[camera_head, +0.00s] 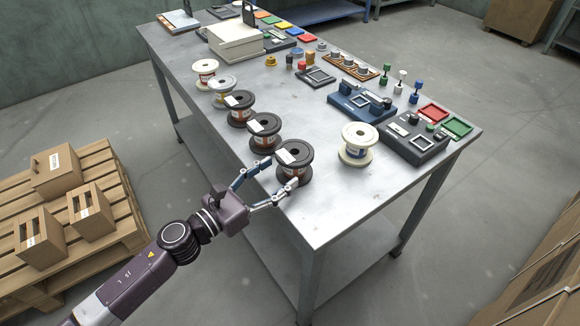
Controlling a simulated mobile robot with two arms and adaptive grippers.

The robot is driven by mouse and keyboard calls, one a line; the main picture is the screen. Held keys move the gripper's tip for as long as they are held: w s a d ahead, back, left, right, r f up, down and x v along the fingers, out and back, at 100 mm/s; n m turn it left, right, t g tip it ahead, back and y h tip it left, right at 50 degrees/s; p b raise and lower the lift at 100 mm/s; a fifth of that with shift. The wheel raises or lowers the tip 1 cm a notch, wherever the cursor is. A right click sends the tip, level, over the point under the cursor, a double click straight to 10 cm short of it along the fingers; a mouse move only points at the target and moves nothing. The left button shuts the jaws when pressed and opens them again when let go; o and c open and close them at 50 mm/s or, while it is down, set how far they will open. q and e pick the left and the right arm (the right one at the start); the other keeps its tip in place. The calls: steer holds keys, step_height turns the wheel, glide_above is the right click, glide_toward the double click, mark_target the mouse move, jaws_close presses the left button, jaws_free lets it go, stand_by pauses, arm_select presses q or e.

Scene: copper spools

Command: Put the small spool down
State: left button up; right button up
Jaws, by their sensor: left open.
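Several spools stand in a row along the table's left edge. The nearest is a dark spool (294,161) with a pale label on top, upright at the edge. My left gripper (281,173) is open, with one finger on each side of this spool; I cannot tell whether the fingers touch it. Behind it stand two more dark spools, one (264,131) and another (239,108), then a pale grey spool (222,91) and a cream spool (206,73). Another cream spool (356,144) stands apart to the right. Which is the small spool is unclear. My right gripper is not in view.
The metal table (370,195) is clear at its near corner and between the spool row and the right-hand items. Blue (361,102) and dark (413,138) fixtures stand on the right. A pale box (235,42) sits farther back. A pallet (110,215) with cartons lies left.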

arm_select(q)
steer(key=b+v, duration=0.1)
steer(key=v, duration=0.3)
steer(key=shift+s+a+f, duration=0.1)
steer(key=shift+s+a, duration=0.55)
